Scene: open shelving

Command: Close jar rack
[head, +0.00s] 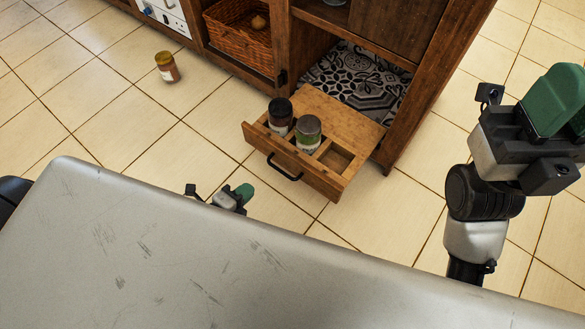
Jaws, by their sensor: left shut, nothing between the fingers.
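The jar rack (321,173) is a wooden pull-out drawer at the bottom of the wooden cabinet, and it stands pulled out. A black bar handle (284,170) is on its front. A dark-lidded jar (280,117) stands in its left compartment and a jar with green contents (307,133) in the middle one. The right compartment is empty. My left gripper (230,198) is shut and empty, low in front of the rack and apart from the handle, partly hidden behind my grey body.
A jar with a yellow lid (167,68) stands on the tiled floor at the upper left. A wicker basket (240,32) sits in the cabinet (432,75) left of the patterned shelf opening. The floor between the rack and my body is clear.

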